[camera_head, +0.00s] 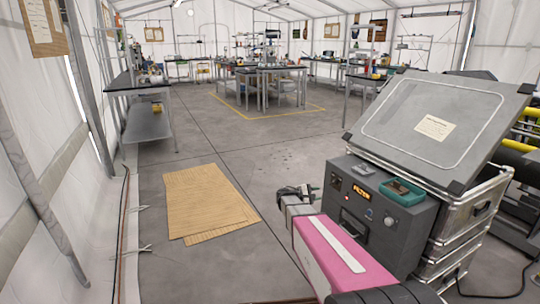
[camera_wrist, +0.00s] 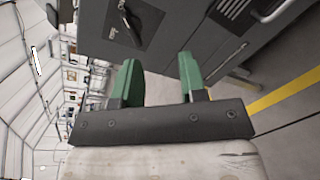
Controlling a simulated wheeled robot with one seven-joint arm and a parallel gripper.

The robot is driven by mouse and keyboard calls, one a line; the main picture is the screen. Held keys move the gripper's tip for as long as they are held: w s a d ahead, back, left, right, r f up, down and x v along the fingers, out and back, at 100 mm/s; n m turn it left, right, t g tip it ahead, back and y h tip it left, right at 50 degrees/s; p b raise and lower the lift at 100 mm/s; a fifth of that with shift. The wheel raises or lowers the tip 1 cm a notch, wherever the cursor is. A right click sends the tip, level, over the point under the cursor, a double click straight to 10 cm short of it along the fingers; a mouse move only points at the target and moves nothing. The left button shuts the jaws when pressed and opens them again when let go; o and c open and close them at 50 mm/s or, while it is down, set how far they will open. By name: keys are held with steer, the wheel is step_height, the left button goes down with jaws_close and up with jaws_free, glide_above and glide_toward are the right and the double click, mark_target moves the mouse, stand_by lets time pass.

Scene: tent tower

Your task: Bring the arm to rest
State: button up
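My arm shows in the head view as a pink link (camera_head: 325,252) with a white stripe, reaching up from the lower right. My gripper (camera_head: 296,192) is at its far end, just left of the grey box marked FILTER (camera_head: 385,232). In the wrist view, the two green fingers of my gripper (camera_wrist: 158,72) stand wide apart with nothing between them. A dark grey panel with a handle (camera_wrist: 130,24) is seen beyond the fingers.
The grey box stands in front of a metal case (camera_head: 465,225) under a tilted lid (camera_head: 435,115). A green tray (camera_head: 404,192) lies on the box. Brown sheets (camera_head: 208,202) lie on the floor at left. Benches stand farther back. The floor in the middle is clear.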

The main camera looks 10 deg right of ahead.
steer(key=s+a+f+m+g+y, duration=0.1)
steer(key=s+a+m+y, duration=0.2)
steer(key=s, duration=0.6)
steer(key=s+a+f+m+g+y, duration=0.2)
steer(key=s+a+m+y, duration=0.2)
steer(key=s, duration=0.5)
steer(key=s+a+f+m+g+y, duration=0.1)
steer(key=s+a+f+m+y, duration=0.1)
steer(key=s+a+m+y, duration=0.2)
steer(key=s+a+y, duration=0.3)
steer(key=s+y, duration=0.1)
steer(key=shift+s+g+y, duration=0.3)
steer(key=shift+s+g, duration=0.1)
